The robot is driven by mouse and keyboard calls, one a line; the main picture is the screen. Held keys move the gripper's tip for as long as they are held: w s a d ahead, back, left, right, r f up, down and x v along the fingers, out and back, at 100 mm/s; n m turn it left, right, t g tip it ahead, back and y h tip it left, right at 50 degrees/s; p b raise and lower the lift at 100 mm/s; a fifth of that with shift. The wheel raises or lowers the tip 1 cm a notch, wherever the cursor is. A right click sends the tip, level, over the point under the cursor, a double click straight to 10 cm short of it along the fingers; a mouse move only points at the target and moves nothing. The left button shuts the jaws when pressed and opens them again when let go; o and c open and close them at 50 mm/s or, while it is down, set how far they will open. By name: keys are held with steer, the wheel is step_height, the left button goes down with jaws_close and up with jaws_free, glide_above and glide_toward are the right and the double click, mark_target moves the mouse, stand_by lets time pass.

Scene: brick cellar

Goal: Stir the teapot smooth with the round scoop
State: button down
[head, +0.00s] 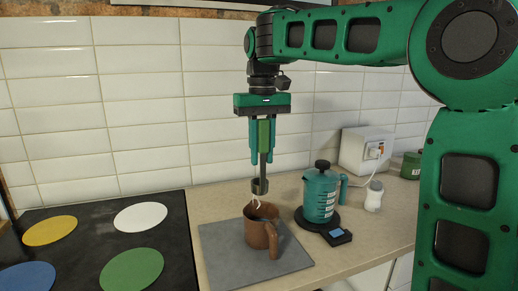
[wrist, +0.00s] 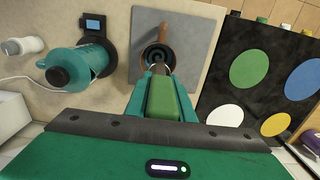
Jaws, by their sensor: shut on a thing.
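The vessel stands upright on a grey mat (head: 222,260). In the wrist view, the scoop's green handle (wrist: 163,101) sits between my fingers (wrist: 160,97), with the brown vessel (wrist: 166,34) beyond. The scoop hides part of its mouth; its contents are unclear.
A teal lidded pot (head: 319,196) stands on a black scale (head: 338,236) to the right. A white bottle (head: 374,196) and white box (head: 362,150) with a cord are behind. A black panel (head: 85,232) with coloured discs lies left. A tiled wall (head: 130,110) closes the back.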

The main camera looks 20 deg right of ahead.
mark_target(262, 194)
steer(key=shift+w+f, duration=0.1)
steer(key=shift+f, duration=0.05)
steer(key=shift+d+f, duration=0.2)
steer(key=shift+f, duration=6.9)
